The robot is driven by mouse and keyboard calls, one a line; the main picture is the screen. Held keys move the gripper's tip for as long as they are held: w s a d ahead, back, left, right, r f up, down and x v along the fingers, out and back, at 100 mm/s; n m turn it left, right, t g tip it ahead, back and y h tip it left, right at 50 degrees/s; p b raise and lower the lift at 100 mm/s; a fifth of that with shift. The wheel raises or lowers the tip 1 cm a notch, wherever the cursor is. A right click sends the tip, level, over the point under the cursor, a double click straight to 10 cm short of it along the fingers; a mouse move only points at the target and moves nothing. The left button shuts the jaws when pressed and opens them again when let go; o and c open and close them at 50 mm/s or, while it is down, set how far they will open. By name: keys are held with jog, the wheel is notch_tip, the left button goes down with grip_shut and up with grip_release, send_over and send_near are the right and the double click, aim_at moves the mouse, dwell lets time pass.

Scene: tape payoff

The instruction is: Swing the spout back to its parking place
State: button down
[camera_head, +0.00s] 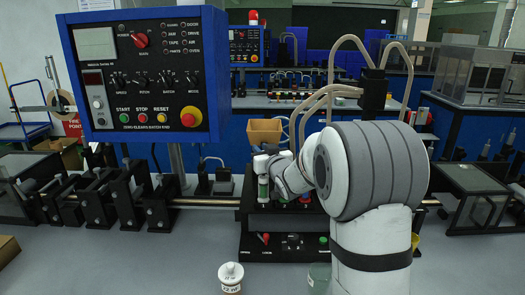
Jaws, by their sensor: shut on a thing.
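My arm reaches in from the lower right, and its wrist bends left over the black machine (262,243) at the middle of the bench. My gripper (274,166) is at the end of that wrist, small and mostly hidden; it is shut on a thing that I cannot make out. A white cylinder with a green band (263,182) shows upright right beside it. I cannot pick out the spout for certain.
A blue control panel (148,72) stands at the upper left. Black fixtures (115,195) line a rail at the left. A white-lidded jar (231,278) and a translucent cup (319,276) stand in front of the machine. The left front bench is mostly clear.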

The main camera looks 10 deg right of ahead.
jog(key=shift+f+b, duration=0.15)
jog(key=shift+b, duration=0.35)
jog(key=shift+a+m+h+b, duration=0.15)
jog(key=shift+m+h+b, duration=0.15)
jog(key=shift+b, duration=0.5)
jog(key=w+m+g+h+p, duration=0.1)
jog(key=m+h+p, duration=0.2)
jog(key=h, duration=0.2)
jog(key=w+a+m+g+h+p, duration=0.1)
jog(key=m+g+h+p, duration=0.1)
jog(key=m+h, duration=0.2)
jog(key=w+a+m+g+h+p, duration=0.1)
jog(key=m+h+p, duration=0.2)
jog(key=h, duration=0.3)
jog(key=shift+a+r+p, duration=0.15)
jog(key=shift+r+p, duration=0.05)
jog(key=shift+p, duration=0.15)
jog(key=shift+m+g+h, duration=0.3)
jog(key=shift+m+g, duration=0.1)
